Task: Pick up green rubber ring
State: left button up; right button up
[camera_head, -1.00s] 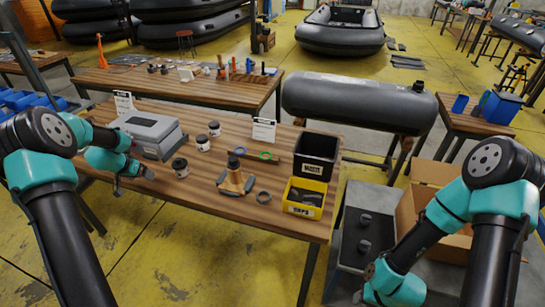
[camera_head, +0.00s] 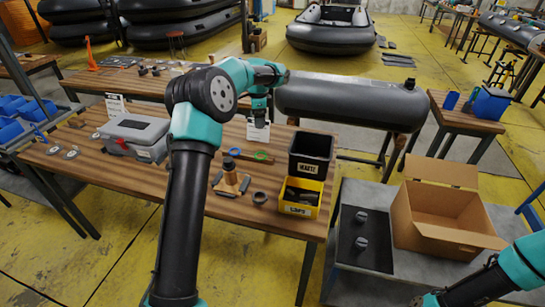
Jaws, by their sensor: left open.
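The green rubber ring (camera_head: 262,156) lies flat on the wooden table, left of the black waste bin. My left gripper (camera_head: 259,119) is open, pointing down above and a little behind the ring, apart from it. A blue ring (camera_head: 235,152) lies just left of the green one. A dark grey ring (camera_head: 260,198) lies nearer, left of the yellow bin. My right gripper (camera_head: 430,299) shows only partly at the bottom edge, and its jaws cannot be made out.
A black waste bin (camera_head: 311,154) and a yellow bin (camera_head: 299,197) stand at the table's right end. A wooden-bodied tool (camera_head: 231,180) stands in front of the rings. An open carton (camera_head: 437,214) is right.

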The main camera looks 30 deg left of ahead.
pick_arm(q)
jog(key=shift+s+a+f, duration=0.1)
jog(key=shift+a+f, duration=0.05)
send_over(260, 157)
jog(key=f, duration=1.2)
jog(key=shift+w+a, duration=0.15)
jog(key=shift+w, duration=0.05)
jog(key=shift+f, duration=0.1)
jog(key=shift+s+f, duration=0.1)
jog(key=shift+f, duration=2.4)
jog(key=shift+f, duration=0.25)
jog(key=c, duration=0.7)
